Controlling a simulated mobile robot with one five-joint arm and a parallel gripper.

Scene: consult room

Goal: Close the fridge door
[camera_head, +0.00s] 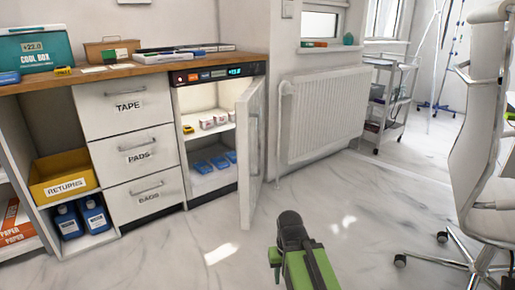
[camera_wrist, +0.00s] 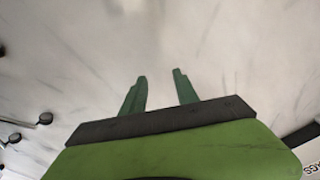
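The fridge (camera_head: 207,80) is built in under the wooden counter, with a dark control strip and a lit display above it. Its white door (camera_head: 251,143) is hinged on the right and stands wide open, swung out into the room. Small boxes and blue packs show on the lit shelves inside. My arm, green and black, reaches up from the bottom of the head view, in front of the door and apart from it. In the wrist view my gripper (camera_wrist: 160,90) is open, with two green fingers apart and only pale floor between them.
A radiator (camera_head: 325,113) is on the wall right of the fridge. A wheeled trolley (camera_head: 390,100) stands farther back. An office chair (camera_head: 480,150) is at the right. Labelled drawers (camera_head: 133,149) stand left of the fridge.

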